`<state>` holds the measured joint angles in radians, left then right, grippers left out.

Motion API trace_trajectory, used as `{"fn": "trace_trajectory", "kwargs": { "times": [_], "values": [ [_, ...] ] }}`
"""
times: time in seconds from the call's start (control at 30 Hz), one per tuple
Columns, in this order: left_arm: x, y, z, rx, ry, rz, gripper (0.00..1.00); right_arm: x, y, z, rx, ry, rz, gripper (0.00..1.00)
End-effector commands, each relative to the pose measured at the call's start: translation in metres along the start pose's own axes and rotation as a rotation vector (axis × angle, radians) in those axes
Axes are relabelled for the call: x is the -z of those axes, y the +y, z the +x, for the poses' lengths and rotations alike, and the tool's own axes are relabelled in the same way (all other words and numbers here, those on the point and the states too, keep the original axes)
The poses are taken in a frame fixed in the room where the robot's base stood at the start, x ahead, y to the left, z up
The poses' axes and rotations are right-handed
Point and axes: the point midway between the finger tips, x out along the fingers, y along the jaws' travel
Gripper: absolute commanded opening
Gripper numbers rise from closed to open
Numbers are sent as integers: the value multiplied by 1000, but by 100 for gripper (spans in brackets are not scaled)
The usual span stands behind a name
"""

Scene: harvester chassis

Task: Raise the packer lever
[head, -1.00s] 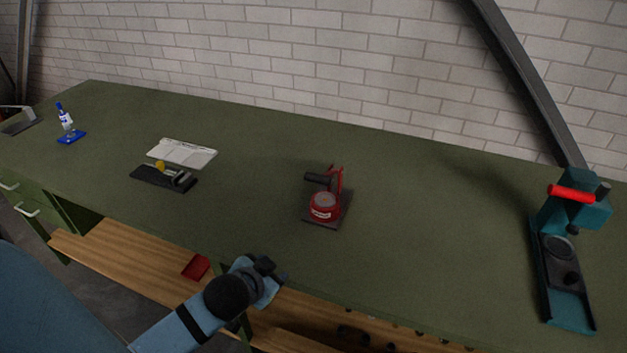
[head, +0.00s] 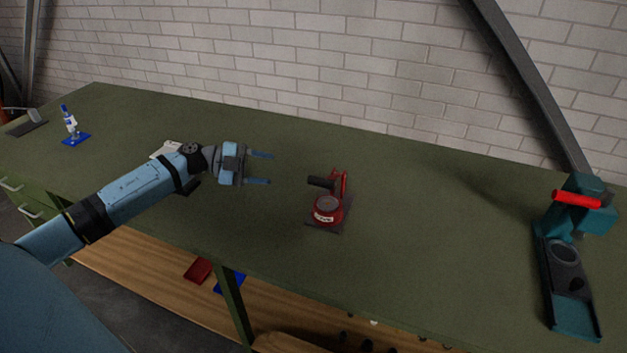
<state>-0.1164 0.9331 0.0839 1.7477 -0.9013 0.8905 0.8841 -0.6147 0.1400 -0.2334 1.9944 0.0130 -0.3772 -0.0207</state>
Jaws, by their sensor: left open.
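Two devices with handles stand on the green bench, and I cannot tell for sure which one is the packer. A small red device (head: 328,209) with a black handle (head: 320,182) and a red upright sits on a dark base mid-bench. A teal device (head: 580,207) with a red handle (head: 576,199) stands at the right, its long tray reaching toward the front edge. My left gripper (head: 268,168) is open and empty, left of the red device, its two fingers pointing right toward the black handle with a gap between. My right gripper is not in view.
The green bench (head: 430,210) is clear between the two devices. A pale flat item (head: 165,151) is partly hidden by my left arm. A brick wall rises behind, and a wooden shelf (head: 140,275) lies below.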

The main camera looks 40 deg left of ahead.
Motion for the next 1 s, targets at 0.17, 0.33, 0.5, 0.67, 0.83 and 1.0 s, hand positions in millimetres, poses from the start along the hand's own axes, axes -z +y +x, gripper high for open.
{"fn": "trace_trajectory", "kwargs": {
  "times": [0.17,0.33,0.5,0.67,0.83,1.0],
  "values": [
    [-5,-3,-14,-109,3,5,49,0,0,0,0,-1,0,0],
    [-4,-2,3,-113,7,5,49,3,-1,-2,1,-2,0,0],
    [-2,1,38,-109,9,5,49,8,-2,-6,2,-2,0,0],
    [-1,5,73,-110,9,5,49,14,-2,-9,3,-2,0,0],
    [-2,9,101,-110,7,4,49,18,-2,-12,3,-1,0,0],
    [-3,12,117,-111,6,3,49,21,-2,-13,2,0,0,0]
  ]
}}
